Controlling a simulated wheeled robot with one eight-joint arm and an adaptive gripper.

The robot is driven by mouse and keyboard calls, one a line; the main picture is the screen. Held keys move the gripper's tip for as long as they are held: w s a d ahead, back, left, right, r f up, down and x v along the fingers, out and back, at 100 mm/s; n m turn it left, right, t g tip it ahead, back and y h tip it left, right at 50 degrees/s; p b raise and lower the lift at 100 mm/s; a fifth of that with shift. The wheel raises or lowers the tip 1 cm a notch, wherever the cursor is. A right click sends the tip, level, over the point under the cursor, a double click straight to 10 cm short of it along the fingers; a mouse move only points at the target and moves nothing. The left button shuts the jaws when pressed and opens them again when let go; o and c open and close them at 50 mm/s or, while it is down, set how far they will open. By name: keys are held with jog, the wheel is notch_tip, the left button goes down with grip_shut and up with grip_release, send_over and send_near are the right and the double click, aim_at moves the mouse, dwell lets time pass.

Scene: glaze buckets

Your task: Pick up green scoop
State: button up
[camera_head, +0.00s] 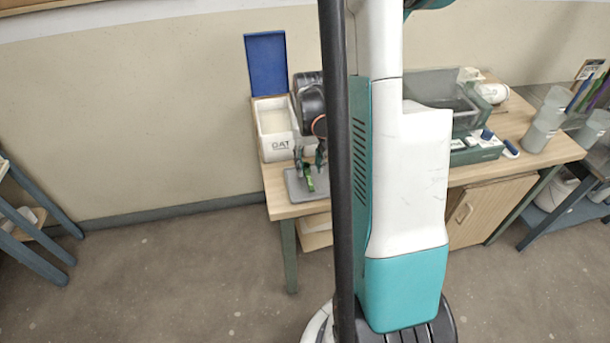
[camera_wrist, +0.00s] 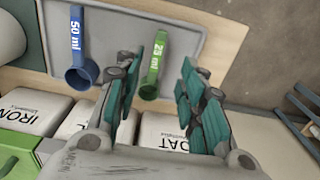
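The green scoop (camera_wrist: 153,68), marked 25 ml, lies on a grey tray (camera_wrist: 203,18), its round cup toward my palm in the wrist view. In the head view the green scoop (camera_head: 308,180) shows small on the tray (camera_head: 293,187) at the table's left front corner. My gripper (camera_wrist: 173,50) is open, with teal finger pads spread and the scoop showing between them, close to the left finger. No grip on it shows. In the head view my gripper (camera_head: 309,160) is just above the scoop, partly hidden by a dark pole.
A blue scoop (camera_wrist: 79,50), marked 50 ml, lies left of the green one on the tray. White labelled boxes (camera_wrist: 30,108) stand alongside the tray. One box (camera_head: 276,145) has a raised blue lid (camera_head: 266,63). A green rack (camera_head: 477,152) and cups (camera_head: 541,130) stand farther right.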

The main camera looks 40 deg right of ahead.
aim_at(310, 183)
jog(key=f+b, duration=0.1)
jog(key=f, duration=0.3)
jog(key=f+b, duration=0.2)
jog(key=f, duration=0.2)
jog(key=shift+s+d, duration=0.1)
jog(key=shift+s, duration=0.1)
jog(key=shift+r, duration=0.1)
grip_shut()
